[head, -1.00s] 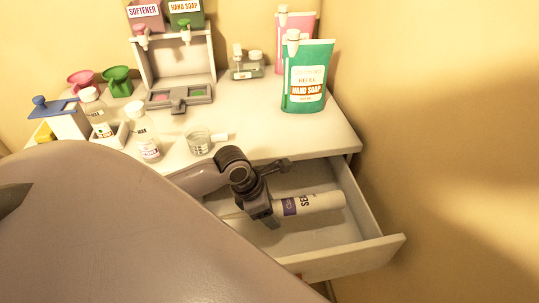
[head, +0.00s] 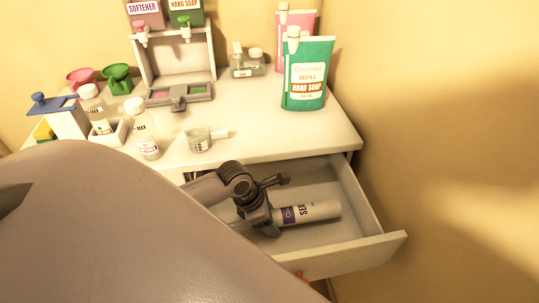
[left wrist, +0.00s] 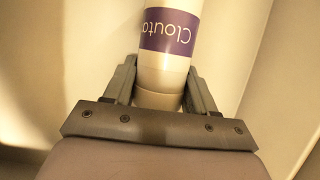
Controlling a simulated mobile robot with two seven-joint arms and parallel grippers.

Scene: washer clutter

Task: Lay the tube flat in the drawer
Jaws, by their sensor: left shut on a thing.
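The tube (head: 318,211) is white with a purple label band and dark lettering. It lies lengthwise inside the open drawer (head: 362,244), within its walls, with its far end to the right. My left gripper (head: 272,216) is shut on the tube's left end. In the left wrist view the tube (left wrist: 170,65) sits between the two fingers of my left gripper (left wrist: 162,88), its purple band just beyond the fingertips. Whether the tube touches the drawer floor along its whole length I cannot tell. My right gripper is not in view.
The tabletop (head: 255,130) above the drawer holds a measuring cup (head: 199,140), bottles (head: 143,130), a dispenser stand (head: 178,60) and a green soap pouch (head: 308,75). The drawer's right wall (head: 366,195) is close beyond the tube. A wall stands at right.

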